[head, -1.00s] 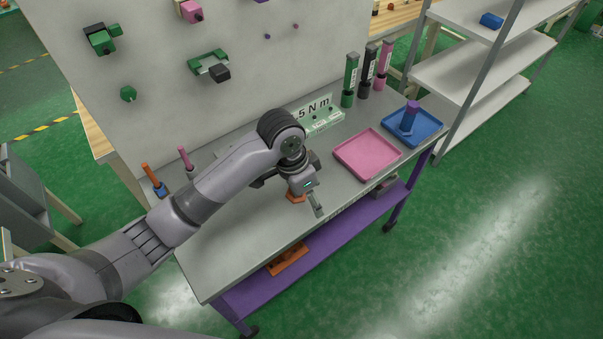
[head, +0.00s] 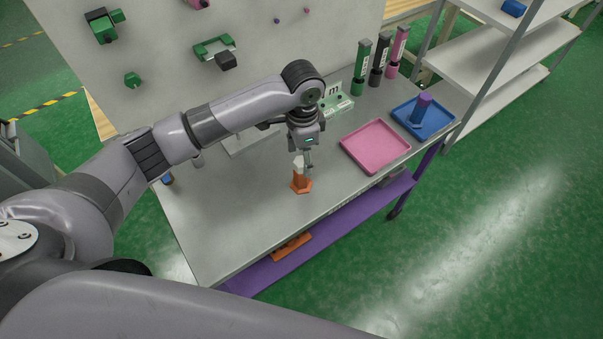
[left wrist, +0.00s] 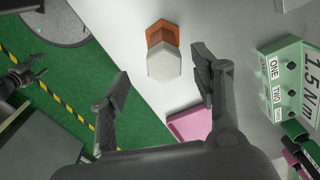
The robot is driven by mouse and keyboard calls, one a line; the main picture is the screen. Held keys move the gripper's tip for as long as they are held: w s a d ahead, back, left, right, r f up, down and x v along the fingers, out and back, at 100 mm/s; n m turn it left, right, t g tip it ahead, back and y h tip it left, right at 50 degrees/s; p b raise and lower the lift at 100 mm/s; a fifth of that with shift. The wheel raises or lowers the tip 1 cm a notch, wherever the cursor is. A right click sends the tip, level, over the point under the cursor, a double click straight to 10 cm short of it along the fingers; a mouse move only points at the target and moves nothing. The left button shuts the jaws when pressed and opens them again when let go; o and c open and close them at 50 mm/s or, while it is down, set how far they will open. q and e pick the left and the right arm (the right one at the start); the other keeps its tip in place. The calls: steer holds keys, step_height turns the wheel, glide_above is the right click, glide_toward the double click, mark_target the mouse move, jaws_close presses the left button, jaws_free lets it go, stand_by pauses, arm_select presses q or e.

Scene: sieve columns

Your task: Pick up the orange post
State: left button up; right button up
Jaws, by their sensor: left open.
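The orange post (head: 301,184) stands upright on the grey workbench, with a hexagonal orange base and a pale top. In the left wrist view the orange post (left wrist: 162,35) shows with its pale hexagonal end towards the camera. My left gripper (head: 304,161) is open and points down over the post. In the left wrist view the fingers of my left gripper (left wrist: 160,72) are spread to either side of the pale end, apart from it. A grey gripper-like shape at the left edge of that view seems to be my right gripper (left wrist: 22,75); its jaws are unclear.
A pale panel rises at the back. The bench's front is clear.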

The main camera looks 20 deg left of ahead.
mark_target(301, 171)
arm_select(q)
step_height(301, 171, down, 2)
steer(key=shift+f, duration=0.25)
step_height(301, 171, down, 4)
steer(key=shift+w+a+f+p, duration=0.1)
steer(key=shift+w+a+p, duration=0.05)
steer(key=shift+p, duration=0.8)
steer(key=shift+f, duration=0.5)
steer(key=c, duration=1.3)
